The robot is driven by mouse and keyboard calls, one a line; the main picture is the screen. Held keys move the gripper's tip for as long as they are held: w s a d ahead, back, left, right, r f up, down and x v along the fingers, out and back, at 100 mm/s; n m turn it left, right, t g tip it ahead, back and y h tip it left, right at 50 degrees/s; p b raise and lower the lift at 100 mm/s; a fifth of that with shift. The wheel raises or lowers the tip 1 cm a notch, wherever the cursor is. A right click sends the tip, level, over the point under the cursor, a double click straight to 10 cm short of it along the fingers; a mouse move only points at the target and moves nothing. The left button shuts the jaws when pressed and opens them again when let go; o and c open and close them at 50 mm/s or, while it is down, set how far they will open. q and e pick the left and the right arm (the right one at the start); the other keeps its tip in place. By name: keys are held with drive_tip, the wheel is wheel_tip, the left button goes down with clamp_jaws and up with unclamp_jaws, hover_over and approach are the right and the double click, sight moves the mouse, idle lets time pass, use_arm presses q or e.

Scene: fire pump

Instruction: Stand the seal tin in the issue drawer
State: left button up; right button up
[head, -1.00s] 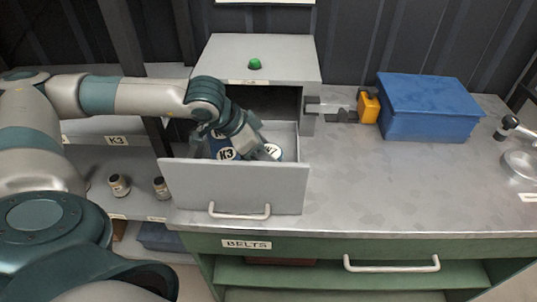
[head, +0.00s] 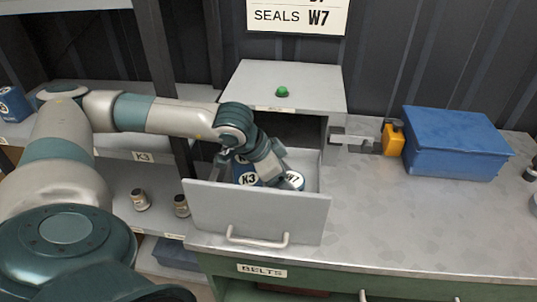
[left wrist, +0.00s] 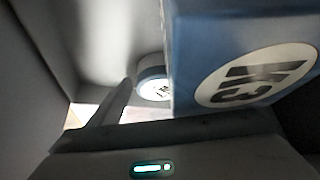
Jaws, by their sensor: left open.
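The issue drawer (head: 258,215) is pulled open from the grey cabinet. The seal tin (head: 294,180), round with a white top marked W7, is inside it at the right, label facing up. The tin also shows in the left wrist view (left wrist: 154,84). A blue box marked K3 (head: 246,174) stands in the drawer to its left and looms close in the left wrist view (left wrist: 235,60). My left gripper (head: 282,181) reaches down into the drawer, open, beside the tin and box. The tin's base is hidden. My right gripper is not in view.
The cabinet (head: 295,82) has a green knob on top. A grey bracket with an orange block (head: 392,140) and a blue bin (head: 457,143) are to the right. Small fittings (head: 141,199) sit on the left shelf. A sign reads SEALS W7 (head: 298,16).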

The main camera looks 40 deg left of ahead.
use_arm(q)
drive_tip(key=shift+s+a+r, duration=0.1)
drive_tip(key=shift+s, duration=0.15)
drive_tip(key=b+v, duration=0.1)
drive_tip(key=v, duration=1)
drive_tip(key=shift+r, duration=0.4)
drive_tip(key=shift+a, duration=0.1)
